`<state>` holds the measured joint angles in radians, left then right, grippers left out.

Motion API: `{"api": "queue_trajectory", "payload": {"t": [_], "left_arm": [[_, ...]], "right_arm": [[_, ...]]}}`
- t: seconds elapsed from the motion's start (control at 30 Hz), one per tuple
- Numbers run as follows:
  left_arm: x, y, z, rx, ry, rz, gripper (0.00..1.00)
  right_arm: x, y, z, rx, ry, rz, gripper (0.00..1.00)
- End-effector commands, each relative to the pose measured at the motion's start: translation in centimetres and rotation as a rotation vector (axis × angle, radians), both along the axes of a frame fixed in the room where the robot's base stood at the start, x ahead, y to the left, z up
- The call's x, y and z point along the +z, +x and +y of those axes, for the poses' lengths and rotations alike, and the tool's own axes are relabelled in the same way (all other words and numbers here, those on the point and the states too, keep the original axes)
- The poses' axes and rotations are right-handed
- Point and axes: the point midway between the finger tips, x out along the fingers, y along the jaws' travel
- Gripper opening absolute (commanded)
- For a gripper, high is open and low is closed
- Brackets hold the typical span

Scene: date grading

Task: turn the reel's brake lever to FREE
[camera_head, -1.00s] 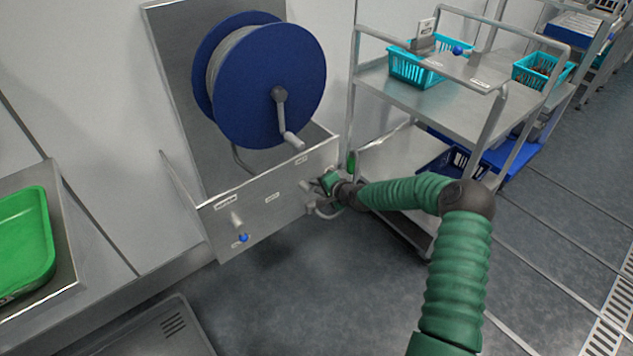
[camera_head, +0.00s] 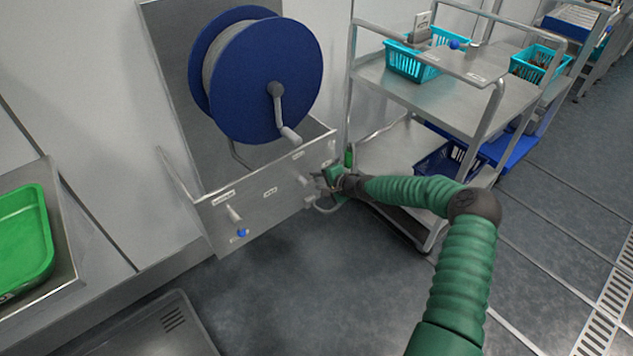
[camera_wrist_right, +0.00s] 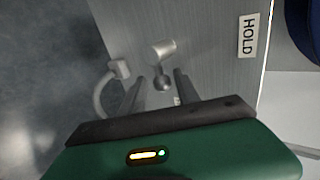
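The reel (camera_head: 262,80) is a blue drum with a crank, mounted above a grey metal panel (camera_head: 262,212). In the head view my right gripper (camera_head: 318,182) is at the panel's right end and partly hides the lever. My left gripper is out of view.
A second lever with a blue knob (camera_head: 241,233) is on the panel's left part. A grey curved pipe (camera_wrist_right: 104,92) is beside the fingers. A steel cart (camera_head: 440,95) with teal baskets stands close right. A green tray (camera_head: 22,240) is at left.

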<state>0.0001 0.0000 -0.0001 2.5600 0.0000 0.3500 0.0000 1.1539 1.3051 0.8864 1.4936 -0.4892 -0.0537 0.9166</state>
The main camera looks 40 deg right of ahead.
Motion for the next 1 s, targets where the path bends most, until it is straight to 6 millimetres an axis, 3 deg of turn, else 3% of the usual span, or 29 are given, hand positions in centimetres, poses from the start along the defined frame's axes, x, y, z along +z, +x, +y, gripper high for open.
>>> {"api": "queue_trajectory", "payload": {"t": [0.33, 0.47, 0.8, 1.0], "left_arm": [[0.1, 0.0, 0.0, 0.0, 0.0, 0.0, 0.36], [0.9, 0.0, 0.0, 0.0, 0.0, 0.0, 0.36], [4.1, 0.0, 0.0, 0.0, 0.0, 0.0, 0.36], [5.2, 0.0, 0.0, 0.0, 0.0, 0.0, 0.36]], "right_arm": [[0.2, -0.1, 0.5, 0.008, 0.003, 0.001, 0.45], [1.2, -1.3, 0.3, 0.007, 0.002, 0.001, 0.45], [6.5, -9.4, -0.7, 0.003, 0.006, 0.003, 0.45], [8.7, -12.9, -1.0, 0.003, 0.006, 0.002, 0.45]]}}
